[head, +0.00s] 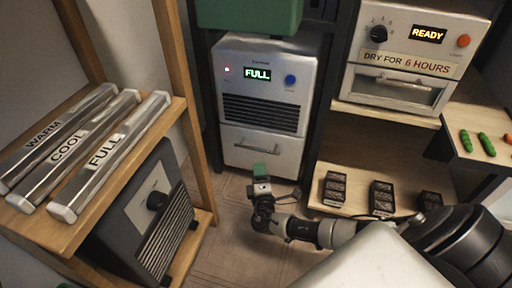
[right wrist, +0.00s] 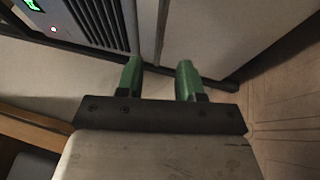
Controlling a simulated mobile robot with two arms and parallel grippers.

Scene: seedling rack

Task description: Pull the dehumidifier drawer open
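The dehumidifier (head: 262,100) is a white box with a lit FULL display, a blue button and a dark grille. Its drawer (head: 262,160) is at the bottom, flush with the front, with a grey bar handle (head: 257,149). My right gripper (head: 260,172) is low in front of the drawer, just below the handle in the head view. In the right wrist view its green fingers (right wrist: 160,78) are apart with nothing clearly held between them. The drawer front (right wrist: 205,40) lies beyond the fingertips; contact with the handle cannot be told. My left gripper is not in view.
A wooden rack (head: 185,110) at left holds bars labelled WARM, COOL and FULL, with a grey heater-like box (head: 140,215) below. At right, a white oven (head: 408,60) reads READY. Dark seed trays (head: 335,187) sit on a low shelf. Open floor (head: 235,240) lies before the dehumidifier.

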